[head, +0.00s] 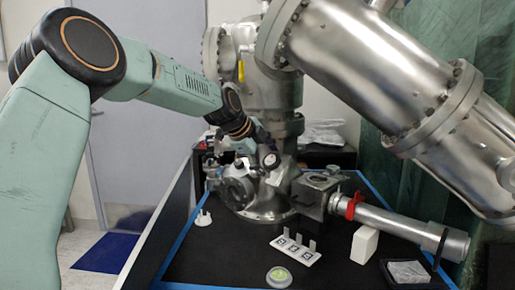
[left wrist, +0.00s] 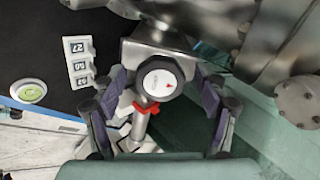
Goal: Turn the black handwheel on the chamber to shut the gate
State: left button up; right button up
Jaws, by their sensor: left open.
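The handwheel (head: 271,160) is a small round black knob with a pale face, on the front of the steel chamber (head: 268,95). In the left wrist view my left gripper (left wrist: 161,88) is open, with one purple-padded finger on each side of the handwheel and gaps between. The gate itself is hidden. My right gripper is not in view.
A steel tube with a red clamp (head: 352,205) runs right from the chamber, above a white block (head: 364,245). A numbered white plate (head: 296,250), a round green gauge (head: 279,277) and a small tray (head: 407,273) lie on the black table. A large slanted cylinder (head: 375,65) hangs upper right.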

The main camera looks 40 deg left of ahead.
pick_arm(q)
jog(key=v, duration=1)
jog(key=shift+s+r, duration=0.25)
jog(key=shift+s, duration=0.05)
jog(key=shift+f, duration=0.1)
